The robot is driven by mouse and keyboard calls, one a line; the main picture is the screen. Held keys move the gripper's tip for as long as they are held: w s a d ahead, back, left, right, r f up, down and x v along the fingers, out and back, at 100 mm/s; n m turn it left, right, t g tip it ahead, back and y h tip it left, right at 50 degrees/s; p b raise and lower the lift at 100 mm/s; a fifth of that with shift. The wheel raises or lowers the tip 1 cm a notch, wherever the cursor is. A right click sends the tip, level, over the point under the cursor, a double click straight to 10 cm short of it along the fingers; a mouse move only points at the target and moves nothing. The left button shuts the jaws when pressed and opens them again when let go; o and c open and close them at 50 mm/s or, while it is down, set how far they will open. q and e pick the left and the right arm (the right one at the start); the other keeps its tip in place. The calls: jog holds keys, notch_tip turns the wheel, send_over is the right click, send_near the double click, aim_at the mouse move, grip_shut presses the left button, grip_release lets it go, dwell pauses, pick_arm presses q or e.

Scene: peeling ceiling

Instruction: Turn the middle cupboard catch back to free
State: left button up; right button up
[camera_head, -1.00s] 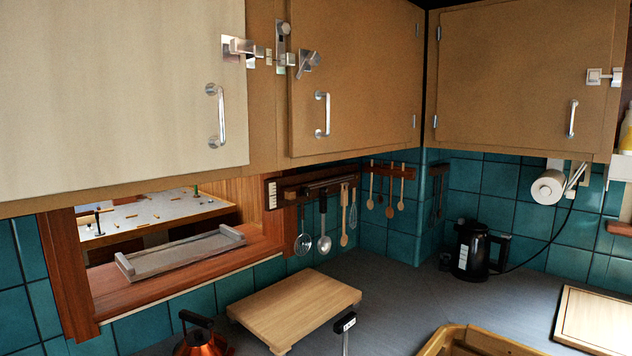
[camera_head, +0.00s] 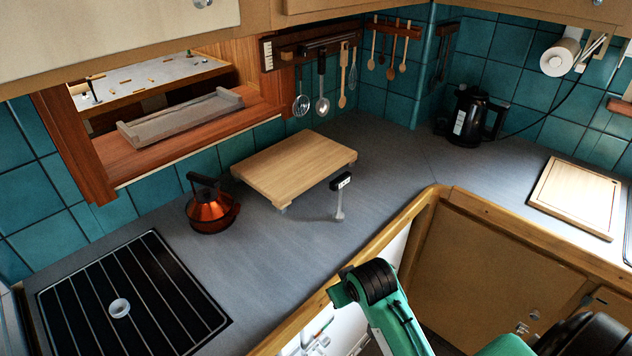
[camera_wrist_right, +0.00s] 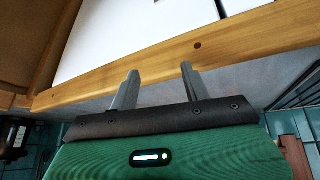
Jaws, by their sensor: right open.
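Only the lower edges of the upper doors show, including the left door (camera_head: 120,32) and the middle door (camera_head: 330,5). My right gripper (camera_wrist_right: 158,84) is open, with nothing between its two fingers in the right wrist view. It is near the wooden counter edge (camera_wrist_right: 190,48), with a white panel beyond. My left gripper is not in view.
A cutting board (camera_head: 290,165), a copper kettle (camera_head: 211,208) and a small black-headed stand (camera_head: 340,190) are on the grey counter. A black kettle (camera_head: 472,118) stands at the back. Silver fittings (camera_head: 316,341) show on the white lower front. The counter between them is clear.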

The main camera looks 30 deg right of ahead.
jog(key=w+d+r+m+t, duration=0.15)
jog(key=w+d+r, duration=0.25)
jog(key=w+r, duration=0.55)
jog(key=w+d+r+m+t, duration=0.1)
jog(key=w+d+r+t, duration=0.15)
jog(key=w+r, duration=0.65)
jog(key=w+d+r+m+t, duration=0.15)
jog(key=w+d+r, duration=0.3)
jog(key=r, duration=0.95)
jog(key=s+d+r+t+y, duration=0.1)
jog(key=s+r+t+y, duration=0.15)
jog(key=r, duration=1.95)
jog(key=s+d+r+t+y, duration=0.1)
jog(key=d+r+t+y, duration=0.2)
jog(key=r, duration=1.9)
jog(key=w+a+p, duration=0.3)
jog(key=w+p, duration=0.1)
jog(key=w, duration=0.2)
jog(key=w+a+y+p, duration=0.1)
jog(key=w+a+p, duration=0.2)
jog(key=w, duration=0.4)
jog(key=shift+w+f+p, duration=0.2)
jog(key=shift+f+p, duration=0.05)
jog(key=shift+p, duration=0.6)
jog(key=shift+d, duration=0.1)
jog(key=shift+c, duration=0.5)
